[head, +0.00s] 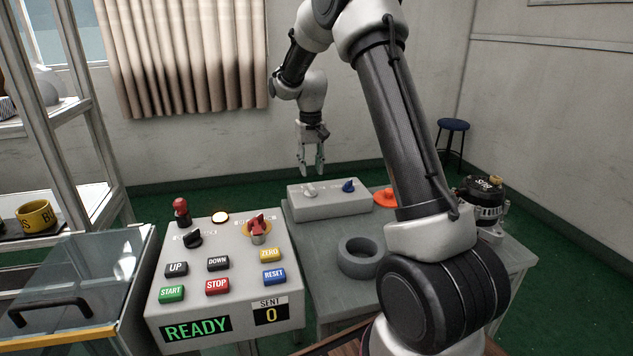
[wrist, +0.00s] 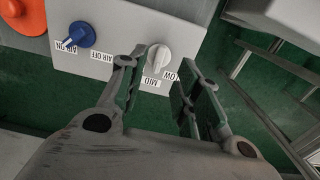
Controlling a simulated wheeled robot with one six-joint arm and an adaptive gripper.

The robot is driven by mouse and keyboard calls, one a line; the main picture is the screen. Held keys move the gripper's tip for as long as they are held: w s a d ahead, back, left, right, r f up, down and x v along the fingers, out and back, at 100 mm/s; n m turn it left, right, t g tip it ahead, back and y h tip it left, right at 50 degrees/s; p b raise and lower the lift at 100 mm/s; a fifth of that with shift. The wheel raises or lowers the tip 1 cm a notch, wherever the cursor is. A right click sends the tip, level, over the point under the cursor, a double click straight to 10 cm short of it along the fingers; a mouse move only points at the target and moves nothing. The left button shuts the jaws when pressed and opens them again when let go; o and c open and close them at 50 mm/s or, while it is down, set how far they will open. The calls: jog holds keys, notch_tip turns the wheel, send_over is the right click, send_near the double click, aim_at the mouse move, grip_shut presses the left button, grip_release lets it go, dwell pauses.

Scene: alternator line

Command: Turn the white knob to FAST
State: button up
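The white knob (head: 310,190) sits on the top of a grey control box (head: 330,208). It also shows in the wrist view (wrist: 158,56), with labels reading MID and LOW beside it. Its ridge seems to point towards the MID label, but the exact setting is hard to tell. No FAST label can be read; my left finger covers part of the panel there. My gripper (head: 313,171) is above the box, pointing down. In the wrist view my gripper (wrist: 162,70) is open, its two fingers apart on either side of the knob, with nothing held.
A blue knob (wrist: 81,36) with AIR ON and AIR OFF labels is on the same box. An orange round part (head: 385,197), a grey ring (head: 358,257) and an alternator (head: 484,203) are on the table. A button panel (head: 225,290) reading READY stands at left.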

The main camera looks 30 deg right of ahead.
aim_at(311, 187)
notch_tip(311, 187, down, 7)
dwell(0.3)
grip_shut()
